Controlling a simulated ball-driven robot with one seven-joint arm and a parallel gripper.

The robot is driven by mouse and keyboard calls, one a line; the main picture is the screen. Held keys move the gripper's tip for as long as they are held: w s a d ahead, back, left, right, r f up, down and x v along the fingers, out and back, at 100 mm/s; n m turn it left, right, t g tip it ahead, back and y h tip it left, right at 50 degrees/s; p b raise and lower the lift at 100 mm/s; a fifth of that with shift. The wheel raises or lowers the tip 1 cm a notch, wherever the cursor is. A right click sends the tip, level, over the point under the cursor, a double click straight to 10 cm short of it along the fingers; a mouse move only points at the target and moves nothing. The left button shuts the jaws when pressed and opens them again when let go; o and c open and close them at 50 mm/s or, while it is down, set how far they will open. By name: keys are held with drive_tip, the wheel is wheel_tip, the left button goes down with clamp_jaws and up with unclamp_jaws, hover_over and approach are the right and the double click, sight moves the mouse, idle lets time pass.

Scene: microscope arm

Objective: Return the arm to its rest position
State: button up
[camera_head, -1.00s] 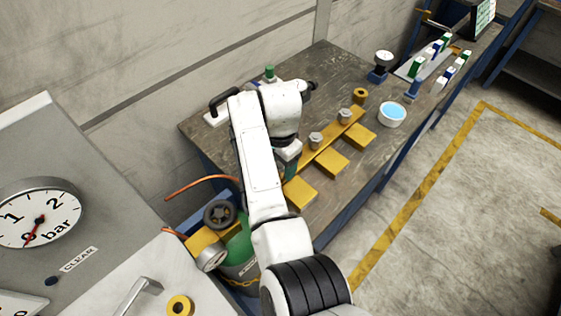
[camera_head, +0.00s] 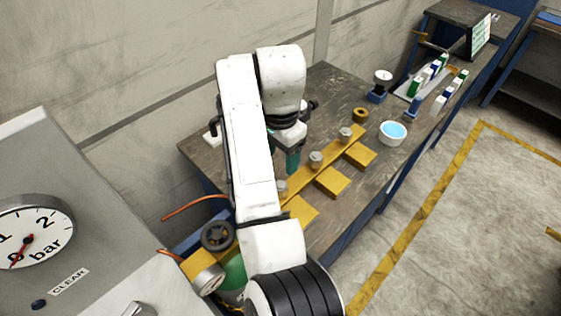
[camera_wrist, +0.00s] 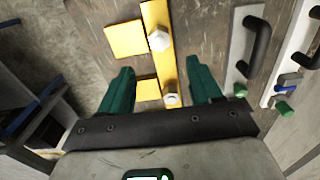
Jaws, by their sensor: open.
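My white arm reaches up and forward over the workbench (camera_head: 345,95) in the head view. My gripper (camera_head: 292,160) hangs from its end with green fingers pointing down, above the near part of the bench. In the wrist view my gripper (camera_wrist: 158,85) shows its two green fingers wide apart with nothing held between them. Below and beyond the fingers lies a yellow bar (camera_wrist: 158,20) with grey hex bolts (camera_wrist: 158,40). The same yellow bar (camera_head: 330,160) shows in the head view, partly hidden by my arm.
Bottles (camera_head: 440,65) stand farther back. A gauge panel (camera_head: 35,235) and a green cylinder (camera_head: 233,272) are near left. Black handles (camera_wrist: 257,42) lie right in the wrist view.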

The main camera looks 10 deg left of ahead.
idle(0.4)
drive_tip(key=s+d+f+n, duration=0.1)
drive_tip(key=s+d+f, duration=0.2)
drive_tip(key=d+f, duration=0.35)
drive_tip(key=s+d+f+n+t+h, duration=0.1)
drive_tip(key=s+d+f, duration=0.2)
drive_tip(key=d, duration=0.7)
drive_tip(key=s+d+f, duration=0.2)
drive_tip(key=d+f, duration=0.3)
drive_tip(key=d, duration=0.3)
drive_tip(key=s+d+f+n, duration=0.1)
drive_tip(key=s+d+f, duration=0.1)
drive_tip(key=s+d, duration=0.35)
drive_tip(key=s+d+f+n, duration=0.2)
drive_tip(key=s, duration=0.6)
drive_tip(key=s+d+n, duration=0.1)
drive_tip(key=s+n, duration=0.1)
drive_tip(key=s, duration=1.1)
drive_tip(key=shift+s+y, duration=0.2)
drive_tip(key=shift+y, duration=0.2)
drive_tip(key=shift+r, duration=0.1)
